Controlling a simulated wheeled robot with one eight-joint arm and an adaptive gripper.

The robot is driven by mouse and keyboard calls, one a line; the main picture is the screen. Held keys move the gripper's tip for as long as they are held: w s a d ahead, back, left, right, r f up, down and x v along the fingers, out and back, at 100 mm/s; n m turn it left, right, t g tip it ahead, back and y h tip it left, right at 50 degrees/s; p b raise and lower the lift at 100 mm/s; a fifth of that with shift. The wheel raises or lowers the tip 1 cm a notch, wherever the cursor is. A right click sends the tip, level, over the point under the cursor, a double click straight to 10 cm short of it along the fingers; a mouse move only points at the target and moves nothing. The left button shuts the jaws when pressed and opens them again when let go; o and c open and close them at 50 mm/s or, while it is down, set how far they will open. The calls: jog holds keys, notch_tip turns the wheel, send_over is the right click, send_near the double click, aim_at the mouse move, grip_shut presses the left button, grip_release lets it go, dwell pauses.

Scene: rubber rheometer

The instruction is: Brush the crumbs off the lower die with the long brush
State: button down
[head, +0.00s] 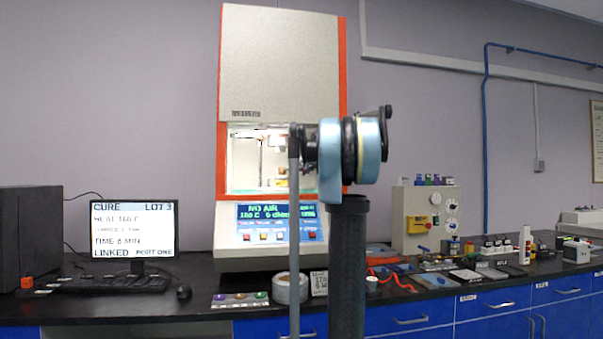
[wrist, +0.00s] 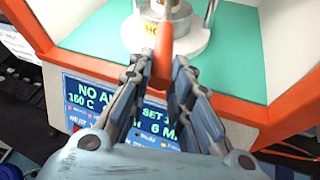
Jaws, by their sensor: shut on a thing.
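My gripper (wrist: 164,72) is shut on an orange-red handle (wrist: 162,58), which I take to be the long brush. The handle points away from me toward the machine's chamber, and its far end and bristles cannot be made out. Beyond it, in the wrist view, a pale round die block (wrist: 192,42) with a yellow HOT label stands on the green chamber floor. The handle overlaps the block in the picture; I cannot tell whether they touch. Crumbs cannot be made out. In the head view my arm hides part of the rheometer (head: 282,50) and its lit chamber.
The chamber has an orange frame (wrist: 285,108) and metal posts beside the die. A display panel (wrist: 85,95) sits below its opening. On the black bench are a monitor (head: 133,229), a tape roll (head: 290,288) and a beige control box (head: 408,230).

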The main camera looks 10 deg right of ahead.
jog(key=shift+r, duration=0.15)
jog(key=shift+r, duration=0.85)
jog(key=s+a, duration=0.1)
jog(key=s, duration=1.9)
jog(key=shift+s+a, duration=0.1)
jog(key=shift+a, duration=0.05)
dwell(0.4)
